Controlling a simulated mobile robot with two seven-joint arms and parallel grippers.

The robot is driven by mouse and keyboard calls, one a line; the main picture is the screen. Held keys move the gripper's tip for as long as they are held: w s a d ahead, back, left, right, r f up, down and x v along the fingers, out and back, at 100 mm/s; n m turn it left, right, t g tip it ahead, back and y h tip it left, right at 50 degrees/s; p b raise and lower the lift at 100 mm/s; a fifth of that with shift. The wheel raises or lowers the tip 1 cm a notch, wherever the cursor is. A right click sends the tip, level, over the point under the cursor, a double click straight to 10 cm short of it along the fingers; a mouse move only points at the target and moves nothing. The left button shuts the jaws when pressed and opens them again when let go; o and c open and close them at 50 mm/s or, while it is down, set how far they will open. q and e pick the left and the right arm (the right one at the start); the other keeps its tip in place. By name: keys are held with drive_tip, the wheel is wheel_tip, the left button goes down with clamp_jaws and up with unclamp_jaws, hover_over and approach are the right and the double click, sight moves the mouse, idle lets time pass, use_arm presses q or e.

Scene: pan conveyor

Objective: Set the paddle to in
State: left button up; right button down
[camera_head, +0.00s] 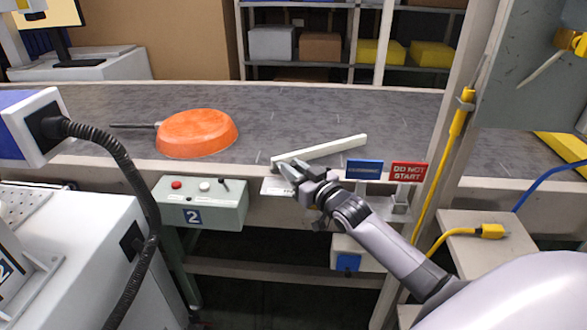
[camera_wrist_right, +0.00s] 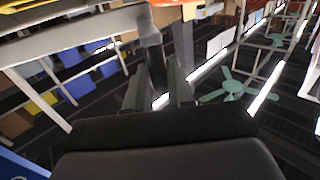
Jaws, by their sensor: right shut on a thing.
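The paddle (camera_head: 330,148) is a long pale bar lying at a slant over the grey conveyor belt, its near left end at the front rail and its far end to the right. My right gripper (camera_head: 292,173) is at the front rail by the paddle's near end. In the right wrist view my right gripper (camera_wrist_right: 157,88) is shut on a dark grey upright piece, seemingly the paddle's handle (camera_wrist_right: 150,45). The fingers hide most of the handle in the head view. My left gripper is not in view.
An orange pan (camera_head: 198,134) lies upside down on the conveyor (camera_head: 290,105), left of the paddle. A control box (camera_head: 203,205) with buttons hangs below the front rail. Blue and red signs (camera_head: 407,172) stand right of my gripper.

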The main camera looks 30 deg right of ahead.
drive_tip(key=shift+w+d+r, duration=0.25)
drive_tip(key=shift+d, duration=0.4)
drive_tip(key=c, duration=1.1)
unclamp_jaws()
drive_tip(key=shift+w+f, duration=0.1)
drive_tip(key=shift+f, duration=0.1)
drive_tip(key=shift+a, duration=0.1)
drive_tip(key=shift+s+f, duration=0.1)
drive_tip(key=shift+s, duration=0.35)
drive_tip(key=s, duration=0.6)
drive_tip(key=shift+s+d, duration=0.2)
